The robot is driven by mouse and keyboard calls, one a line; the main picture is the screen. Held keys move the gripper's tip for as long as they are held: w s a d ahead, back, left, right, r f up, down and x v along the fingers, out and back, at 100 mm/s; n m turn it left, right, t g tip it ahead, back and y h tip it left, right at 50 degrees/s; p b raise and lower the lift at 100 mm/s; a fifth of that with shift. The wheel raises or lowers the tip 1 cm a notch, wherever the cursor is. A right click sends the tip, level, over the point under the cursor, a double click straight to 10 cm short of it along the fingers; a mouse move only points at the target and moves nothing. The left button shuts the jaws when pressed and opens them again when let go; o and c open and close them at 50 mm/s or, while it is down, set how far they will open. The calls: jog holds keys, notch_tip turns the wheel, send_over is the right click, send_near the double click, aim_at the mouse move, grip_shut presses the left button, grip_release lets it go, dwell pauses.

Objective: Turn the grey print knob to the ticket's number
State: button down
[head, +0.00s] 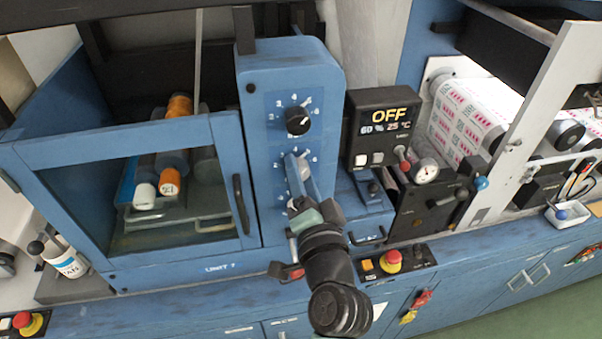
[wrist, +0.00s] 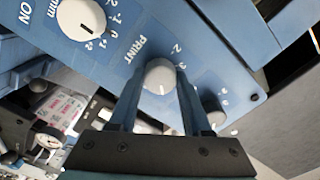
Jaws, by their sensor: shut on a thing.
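The grey print knob (wrist: 160,75) sits on the blue panel beside the word PRINT in the wrist view. A dark mark on it points toward the bottom of that view. The numbers 2 and 3 show to its right; other numbers are hidden by my fingers. My gripper (wrist: 160,92) is shut on the knob, one finger on each side. In the head view my gripper (head: 301,172) is at the panel below a black knob (head: 298,121) and largely hides the print knob. I cannot make out the ticket in either view.
A display box (head: 384,125) reading OFF stands right of the panel. A glazed blue door (head: 240,205) is close on the left.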

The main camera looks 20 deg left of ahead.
jog(key=shift+c, duration=1.7)
grip_release()
jog(key=shift+s+d, duration=0.1)
jog(key=b+v, duration=0.4)
jog(key=v, duration=0.8)
jog(key=shift+s+d+b, duration=0.2)
jog(key=shift+s+b, duration=0.1)
jog(key=shift+b, duration=0.05)
jog(key=shift+r, duration=0.1)
